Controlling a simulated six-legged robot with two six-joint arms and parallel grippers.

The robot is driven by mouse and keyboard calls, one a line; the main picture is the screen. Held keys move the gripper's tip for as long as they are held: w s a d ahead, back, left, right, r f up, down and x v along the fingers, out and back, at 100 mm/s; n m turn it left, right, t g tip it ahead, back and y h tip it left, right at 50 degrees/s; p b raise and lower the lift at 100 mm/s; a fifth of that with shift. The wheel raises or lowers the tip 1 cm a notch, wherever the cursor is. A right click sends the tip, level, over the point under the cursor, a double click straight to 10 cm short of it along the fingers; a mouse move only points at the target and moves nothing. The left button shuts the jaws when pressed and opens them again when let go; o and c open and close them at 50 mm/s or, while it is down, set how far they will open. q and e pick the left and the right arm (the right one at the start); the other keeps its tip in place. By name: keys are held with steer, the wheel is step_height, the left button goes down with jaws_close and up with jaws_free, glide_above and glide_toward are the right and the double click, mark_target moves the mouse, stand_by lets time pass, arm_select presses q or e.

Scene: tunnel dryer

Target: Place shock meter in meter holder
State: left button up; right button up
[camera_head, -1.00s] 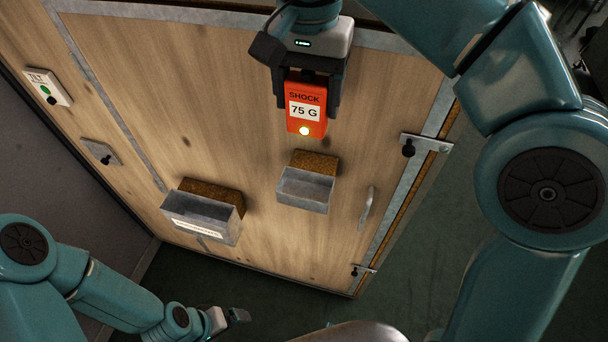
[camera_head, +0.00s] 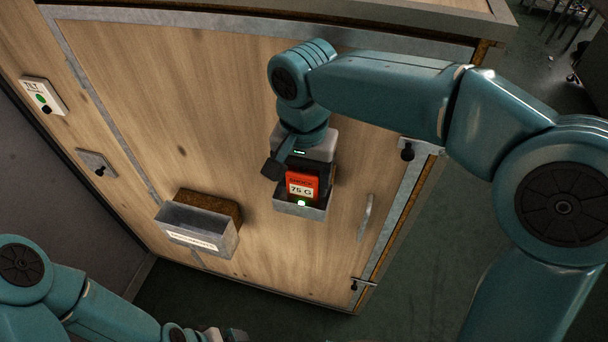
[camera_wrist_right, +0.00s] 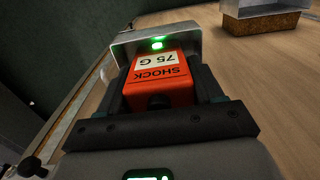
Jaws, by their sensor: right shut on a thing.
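The orange shock meter (camera_head: 301,187), marked "SHOCK 75 G", has its lower end inside the small metal meter holder (camera_head: 299,210) on the wooden panel. Its lamp glows green at the holder's rim. My right gripper (camera_head: 303,182) is shut on the meter from above. In the right wrist view, the meter (camera_wrist_right: 160,82) sits between the two dark fingers, and the holder (camera_wrist_right: 128,48) surrounds its far end. Whether the meter touches the holder's bottom is hidden. My left gripper (camera_head: 222,335) is at the bottom edge, mostly cut off, and its jaws cannot be made out.
A wider labelled metal bin (camera_head: 195,228) with a cork-like back is on the panel to the left. A tilt indicator (camera_head: 43,97) and a small latch plate (camera_head: 97,163) are farther left. A handle (camera_head: 365,217) and a latch (camera_head: 407,150) are to the right.

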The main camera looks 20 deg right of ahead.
steer(key=shift+s+a+r, duration=0.1)
steer(key=shift+s+r, duration=0.05)
steer(key=shift+s, duration=0.05)
steer(key=o, duration=0.8)
steer(key=shift+f, duration=0.3)
steer(key=o, duration=0.4)
steer(key=shift+w, duration=0.25)
steer(key=shift+s+r, duration=0.1)
steer(key=shift+r, duration=0.45)
step_height(320, 180, up, 11)
steer(key=shift+p, duration=0.7)
steer(key=shift+s+r, duration=0.1)
steer(key=shift+r, duration=0.15)
